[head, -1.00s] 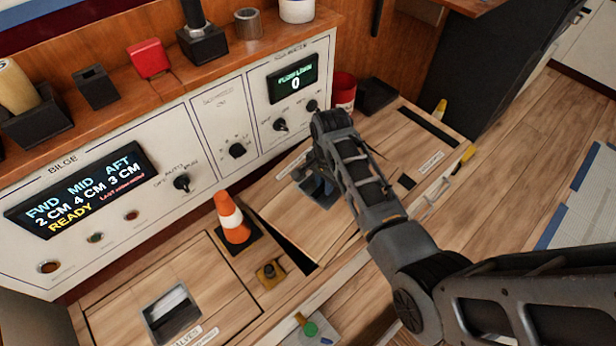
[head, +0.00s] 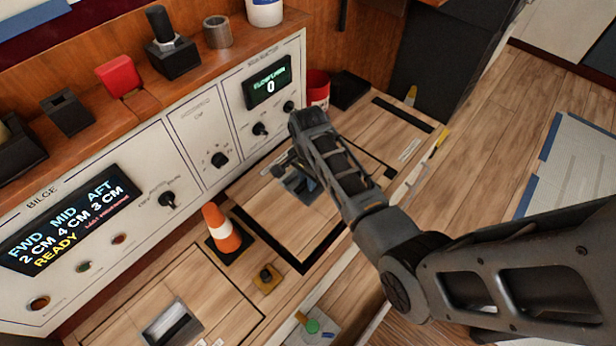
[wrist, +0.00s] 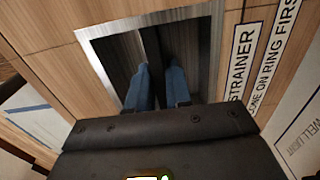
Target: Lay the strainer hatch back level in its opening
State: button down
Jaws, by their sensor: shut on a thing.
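The strainer hatch (head: 268,212) is a light wood panel in the deck beside the white console. My gripper (head: 300,186) is over the hatch's middle. In the wrist view my gripper's blue fingers (wrist: 162,80) reach into the metal-framed recess (wrist: 105,62) of the hatch (wrist: 45,25), shut on its pull, which is mostly hidden. A label reading STRAINER (wrist: 240,62) lies beside the recess.
An orange-and-white cone (head: 223,232) stands just left of the hatch. A small yellow block with a dark knob (head: 266,279) is near its front-left corner. A red cup (head: 317,88) and a black box (head: 348,90) stand behind. Open floor lies to the right.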

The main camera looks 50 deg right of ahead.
jog(key=shift+w+f+b, duration=0.1)
jog(key=shift+f+b, duration=1.5)
jog(key=shift+f, duration=1.1)
jog(key=shift+f+b, duration=1.25)
jog(key=shift+f, duration=1.05)
jog(key=c, duration=1)
grip_release()
jog(key=shift+o, duration=0.2)
jog(key=shift+s+f, duration=0.15)
jog(key=shift+s, duration=0.05)
jog(key=shift+w+r+p, duration=0.1)
jog(key=shift+r+p, duration=1.1)
jog(key=shift+r, duration=2.8)
